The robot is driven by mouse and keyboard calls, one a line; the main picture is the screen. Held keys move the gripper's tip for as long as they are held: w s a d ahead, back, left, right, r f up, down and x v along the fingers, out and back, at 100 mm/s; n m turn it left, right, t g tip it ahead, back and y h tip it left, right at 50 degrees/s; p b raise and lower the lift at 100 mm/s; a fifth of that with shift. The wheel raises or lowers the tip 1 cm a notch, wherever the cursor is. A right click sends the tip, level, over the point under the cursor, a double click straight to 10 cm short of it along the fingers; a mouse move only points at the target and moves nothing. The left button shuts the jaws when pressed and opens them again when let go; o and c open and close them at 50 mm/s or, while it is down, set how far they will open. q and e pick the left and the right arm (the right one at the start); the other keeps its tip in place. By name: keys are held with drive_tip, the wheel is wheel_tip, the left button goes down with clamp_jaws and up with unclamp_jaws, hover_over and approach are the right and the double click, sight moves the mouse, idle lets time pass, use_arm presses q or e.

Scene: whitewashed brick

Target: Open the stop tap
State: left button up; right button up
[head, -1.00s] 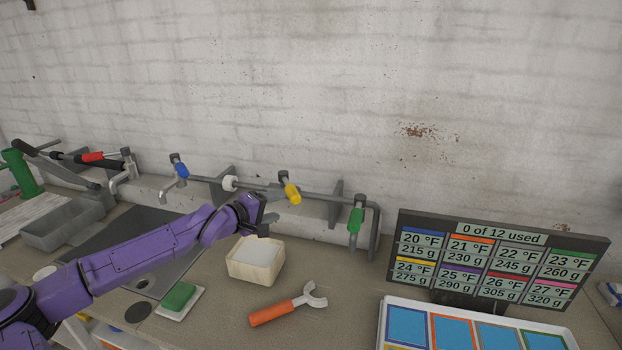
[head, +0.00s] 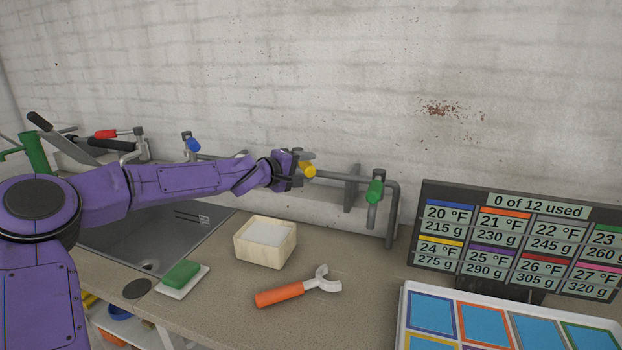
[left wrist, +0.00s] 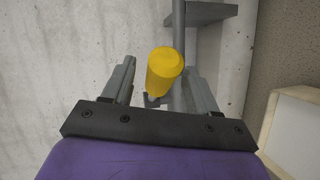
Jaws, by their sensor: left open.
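A pipe along the wall carries taps with coloured handles. The yellow tap handle (head: 309,171) is in the middle of the head view, with the blue handle (head: 193,145) to its left and the green handle (head: 375,191) to its right. My left gripper (head: 300,168) is open at the yellow handle. My arm hides part of the pipe. My right gripper is out of view. The pictures do not label a stop tap.
A red handle (head: 105,134) shows at the far left above the sink (head: 150,238). A cream box (head: 265,256), a green sponge (head: 181,274) and an orange-handled wrench (head: 280,294) lie on the counter (head: 225,305). A display board (head: 520,206) and a white tray (head: 403,320) stand right.

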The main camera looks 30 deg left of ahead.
use_arm(q)
drive_tip(key=x, duration=0.3)
drive_tip(key=shift+w+a+f, duration=0.1)
drive_tip(key=shift+w+a, duration=0.05)
drive_tip(key=shift+w, duration=0.1)
drive_tip(key=shift+s, duration=0.15)
clamp_jaws()
